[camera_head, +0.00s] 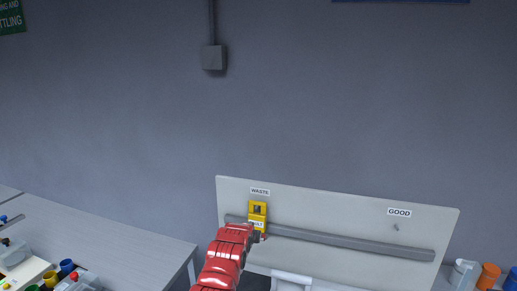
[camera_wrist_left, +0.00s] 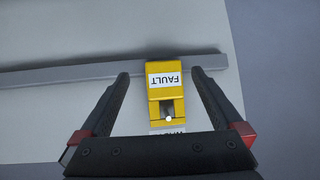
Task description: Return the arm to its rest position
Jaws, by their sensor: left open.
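My left arm reaches up from the bottom of the head view, and its gripper (camera_head: 257,235) is at the yellow box (camera_head: 258,209) marked FAULT. The box sits on the grey rail (camera_head: 350,240) of the upright pale board (camera_head: 320,205), under the WASTE label (camera_head: 260,191). In the left wrist view the open left gripper (camera_wrist_left: 160,74) has one finger on each side of the yellow box (camera_wrist_left: 165,95), with gaps visible on both sides. The box shows upside down there, against the rail (camera_wrist_left: 60,76). My right gripper is not in view.
A GOOD label (camera_head: 399,212) is on the board's right part, with bare rail below. A grey table (camera_head: 110,240) at left holds several small coloured parts. Orange (camera_head: 488,276) and blue containers stand at lower right.

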